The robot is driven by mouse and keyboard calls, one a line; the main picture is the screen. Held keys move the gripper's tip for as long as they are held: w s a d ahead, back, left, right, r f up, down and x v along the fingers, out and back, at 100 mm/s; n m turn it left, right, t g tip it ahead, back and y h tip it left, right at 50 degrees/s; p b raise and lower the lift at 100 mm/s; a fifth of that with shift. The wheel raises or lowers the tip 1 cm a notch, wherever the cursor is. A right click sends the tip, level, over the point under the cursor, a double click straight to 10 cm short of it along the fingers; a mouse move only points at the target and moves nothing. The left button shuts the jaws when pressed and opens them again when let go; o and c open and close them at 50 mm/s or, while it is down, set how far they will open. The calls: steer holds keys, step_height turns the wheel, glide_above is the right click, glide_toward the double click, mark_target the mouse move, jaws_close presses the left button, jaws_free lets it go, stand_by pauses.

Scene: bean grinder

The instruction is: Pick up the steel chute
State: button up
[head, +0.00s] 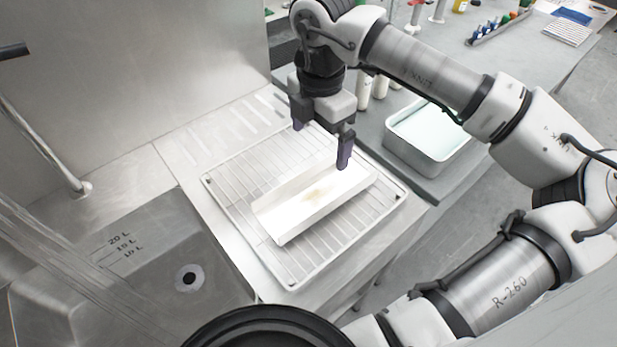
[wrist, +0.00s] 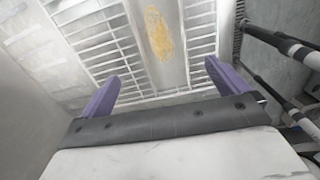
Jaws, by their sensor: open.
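The steel chute (head: 298,205) is a long, pale, shallow trough lying on a wire rack (head: 217,194) in the head view. It has a brownish-yellow stain inside. My gripper (head: 321,148) is open above the far right end of the chute, with its two dark purple fingers pointing down. In the wrist view the chute (wrist: 170,62) runs away from my gripper (wrist: 158,88), between the two spread fingers in the picture. The fingers hold nothing. Whether a fingertip touches the chute or rack is hard to tell.
A sink basin (head: 150,262) with a drain lies to the left of the rack. A metal tray (head: 436,160) with pale contents stands to the right, near white bottles (head: 380,86). A steel wall (head: 150,70) rises behind the sink.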

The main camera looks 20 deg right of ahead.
steer(key=p, duration=0.2)
glide_above(317, 195)
step_height(317, 195, down, 8)
steer(key=shift+r, duration=0.1)
steer(key=shift+f+p, duration=1.2)
steer(key=shift+f, duration=1.6)
steer(key=c, duration=1.1)
steer(key=shift+o, duration=0.2)
steer(key=shift+r, duration=0.15)
